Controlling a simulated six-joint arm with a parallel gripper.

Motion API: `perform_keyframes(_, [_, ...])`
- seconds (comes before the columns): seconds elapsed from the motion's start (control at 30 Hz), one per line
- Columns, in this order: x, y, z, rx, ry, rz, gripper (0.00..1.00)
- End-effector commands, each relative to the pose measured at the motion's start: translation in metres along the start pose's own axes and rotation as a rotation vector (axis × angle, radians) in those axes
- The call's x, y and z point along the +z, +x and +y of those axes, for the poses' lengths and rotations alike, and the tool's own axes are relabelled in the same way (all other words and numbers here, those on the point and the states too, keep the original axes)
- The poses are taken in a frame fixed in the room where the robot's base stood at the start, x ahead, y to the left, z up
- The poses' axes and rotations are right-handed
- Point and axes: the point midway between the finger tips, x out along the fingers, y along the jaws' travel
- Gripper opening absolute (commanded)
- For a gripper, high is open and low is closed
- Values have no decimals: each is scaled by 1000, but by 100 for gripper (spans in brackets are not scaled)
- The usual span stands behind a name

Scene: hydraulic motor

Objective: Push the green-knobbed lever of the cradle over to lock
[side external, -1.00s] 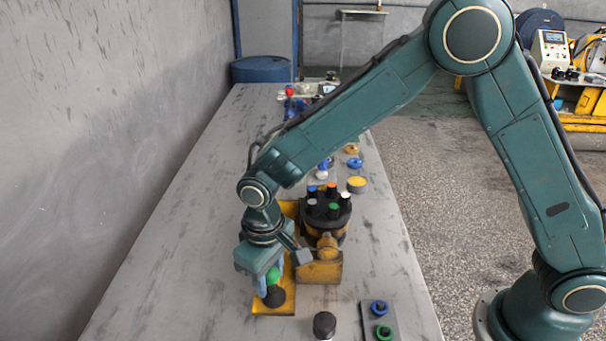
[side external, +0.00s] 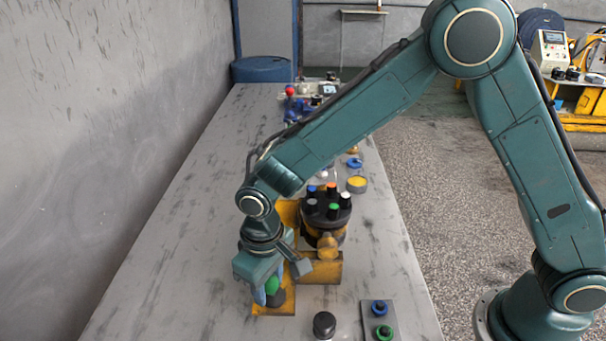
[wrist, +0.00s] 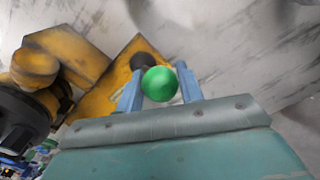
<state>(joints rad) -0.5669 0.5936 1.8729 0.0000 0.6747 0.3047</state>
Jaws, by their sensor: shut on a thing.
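The green knob (side external: 272,286) of the lever sits between the fingers of my gripper (side external: 267,292), low over the front end of the yellow cradle (side external: 261,309). In the wrist view the green knob (wrist: 160,84) is between the two blue fingers of my gripper (wrist: 160,92), which are shut on it. A dark round lever base (wrist: 145,61) shows just beyond the knob. The lever's shaft is mostly hidden by the knob and gripper. The cradle holds a dark motor body (side external: 327,206) with several coloured plugs on top.
A black knob-like part (side external: 324,325) stands on the table right of the cradle. A grey plate (side external: 380,320) with blue and green rings lies near the right edge. A yellow-topped cup (side external: 357,184) and blue rings stand behind. The table left of the cradle is clear.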

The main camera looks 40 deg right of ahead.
Motion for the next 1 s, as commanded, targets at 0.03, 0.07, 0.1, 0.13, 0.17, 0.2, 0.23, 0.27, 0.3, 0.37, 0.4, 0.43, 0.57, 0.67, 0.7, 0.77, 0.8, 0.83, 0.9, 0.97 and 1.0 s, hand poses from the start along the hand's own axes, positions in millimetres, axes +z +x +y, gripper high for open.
perform_keyframes(0.03, [1, 0, -1, -1, -2, -2, 24])
perform_keyframes(0.07, [1, 0, -1, -1, -2, -2, 24])
perform_keyframes(0.1, [1, 0, -1, -1, -2, -2, 24])
perform_keyframes(0.13, [1, 0, -1, -1, -2, -2, 24])
perform_keyframes(0.17, [1, 0, -1, -1, -2, -2, 24])
perform_keyframes(0.2, [1, 0, -1, -1, -2, -2, 24])
perform_keyframes(0.23, [1, 0, -1, -1, -2, -2, 24])
perform_keyframes(0.27, [1, 0, -1, -1, -2, -2, 24])
perform_keyframes(0.3, [1, 1, -1, -1, -2, -2, 24])
perform_keyframes(0.37, [2, 1, -2, -1, -2, -3, 24])
perform_keyframes(0.4, [2, 2, -3, -1, -2, -3, 24])
perform_keyframes(0.43, [2, 2, -3, -1, -2, -3, 24])
perform_keyframes(0.57, [4, 4, -6, -1, -3, -4, 26])
perform_keyframes(0.67, [6, 6, -9, -2, -3, -4, 27])
perform_keyframes(0.7, [6, 6, -9, -2, -3, -4, 27])
perform_keyframes(0.77, [7, 7, -10, -2, -4, -4, 27])
perform_keyframes(0.8, [7, 8, -11, -2, -4, -4, 27])
perform_keyframes(0.83, [7, 8, -12, -2, -4, -4, 27])
perform_keyframes(0.9, [8, 9, -13, -2, -5, -5, 27])
perform_keyframes(0.97, [9, 9, -13, -2, -6, -6, 27])
perform_keyframes(1.0, [9, 10, -14, -3, -6, -7, 27])
